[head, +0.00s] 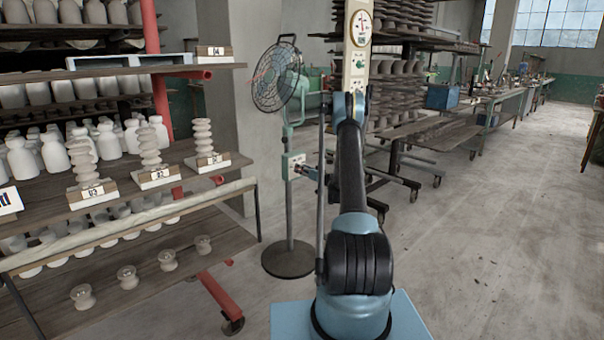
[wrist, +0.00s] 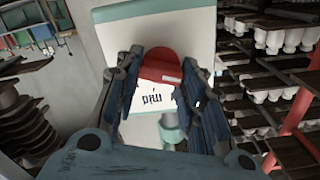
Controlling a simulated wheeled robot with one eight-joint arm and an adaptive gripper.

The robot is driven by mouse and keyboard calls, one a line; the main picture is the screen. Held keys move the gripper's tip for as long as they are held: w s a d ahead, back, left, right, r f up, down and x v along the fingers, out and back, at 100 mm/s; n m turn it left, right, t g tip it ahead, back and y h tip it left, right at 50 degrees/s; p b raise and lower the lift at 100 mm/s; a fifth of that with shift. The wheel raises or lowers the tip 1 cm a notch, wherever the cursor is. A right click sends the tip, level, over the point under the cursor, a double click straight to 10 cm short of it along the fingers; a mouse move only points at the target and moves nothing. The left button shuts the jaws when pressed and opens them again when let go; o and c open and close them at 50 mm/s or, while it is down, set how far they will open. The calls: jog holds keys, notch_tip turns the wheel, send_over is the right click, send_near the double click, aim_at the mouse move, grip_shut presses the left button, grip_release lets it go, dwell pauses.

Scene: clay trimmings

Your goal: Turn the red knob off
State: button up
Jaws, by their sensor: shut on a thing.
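The red knob (wrist: 163,63) sits on a pale control box (wrist: 105,50) with a teal edge in the wrist view. A white label (wrist: 150,103) with upside-down lettering, seemingly "MID", shows beside the knob. In the head view the box (head: 291,160) is on the pole of a standing fan (head: 276,77). My gripper (wrist: 163,88) has its dark fingers on both sides of the knob and is shut on it. In the head view my gripper (head: 307,172) is small, at the right side of the box, and the knob is hardly visible there.
Wooden shelves (head: 165,170) with white pottery and numbered stacks stand at the left. The fan's round base (head: 288,260) is on the floor. A dark rack (head: 425,130) stands behind my arm. The floor (head: 500,240) at the right is clear.

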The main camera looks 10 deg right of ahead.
jog(key=o, duration=1)
jog(key=shift+f, duration=0.1)
jog(key=shift+o, duration=0.2)
jog(key=v, duration=1.2)
jog(key=shift+w, duration=0.1)
